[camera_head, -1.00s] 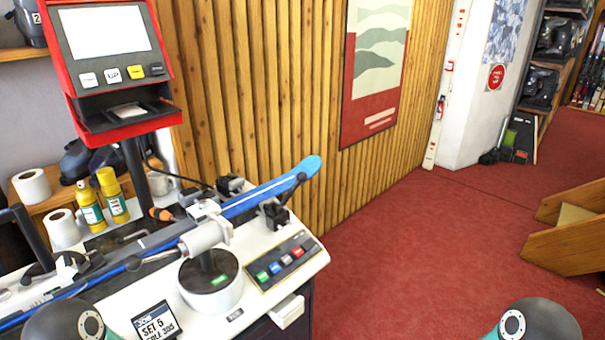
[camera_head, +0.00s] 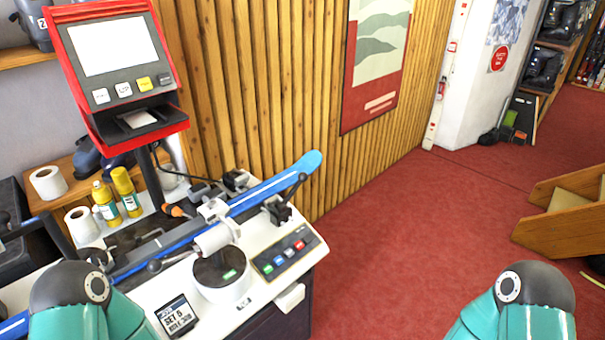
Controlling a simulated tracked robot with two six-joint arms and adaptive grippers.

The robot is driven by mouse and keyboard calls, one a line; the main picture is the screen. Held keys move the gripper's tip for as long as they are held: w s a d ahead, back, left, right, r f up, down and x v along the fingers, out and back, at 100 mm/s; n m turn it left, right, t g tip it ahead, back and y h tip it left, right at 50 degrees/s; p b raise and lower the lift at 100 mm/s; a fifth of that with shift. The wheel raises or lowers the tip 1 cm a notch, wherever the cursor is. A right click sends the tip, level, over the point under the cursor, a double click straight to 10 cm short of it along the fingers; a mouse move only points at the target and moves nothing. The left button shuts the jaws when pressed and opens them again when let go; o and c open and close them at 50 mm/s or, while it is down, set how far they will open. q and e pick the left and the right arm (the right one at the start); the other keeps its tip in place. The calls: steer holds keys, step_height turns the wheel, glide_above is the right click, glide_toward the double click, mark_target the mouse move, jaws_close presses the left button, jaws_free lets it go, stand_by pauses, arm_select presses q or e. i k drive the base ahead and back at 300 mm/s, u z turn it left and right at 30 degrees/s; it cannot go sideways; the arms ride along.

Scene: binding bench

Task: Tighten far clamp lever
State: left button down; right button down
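A blue ski (camera_head: 262,192) lies clamped along the white bench (camera_head: 312,252), its tip toward the wood-slat wall. At its far end is a black clamp (camera_head: 278,212) with a dark lever (camera_head: 295,188). The lever slants up to a knob close beside the ski near its tip. Nearer along the ski, another lever with a round dark knob (camera_head: 155,266) points left from a grey cylindrical part (camera_head: 217,238). Only teal, dark-capped links of my two arms show at the bottom left and bottom right. Neither gripper is in view.
A red-framed screen terminal (camera_head: 112,50) stands behind the bench. Two yellow bottles (camera_head: 126,190) and white rolls (camera_head: 48,182) sit at left. A button panel (camera_head: 284,257) and a "SET 5" display (camera_head: 176,316) are on the bench. Red floor (camera_head: 400,230) is open at right.

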mark_target(282, 207)
steer(key=z, duration=0.5)
steer(key=i, duration=1.4)
steer(key=z, duration=0.45)
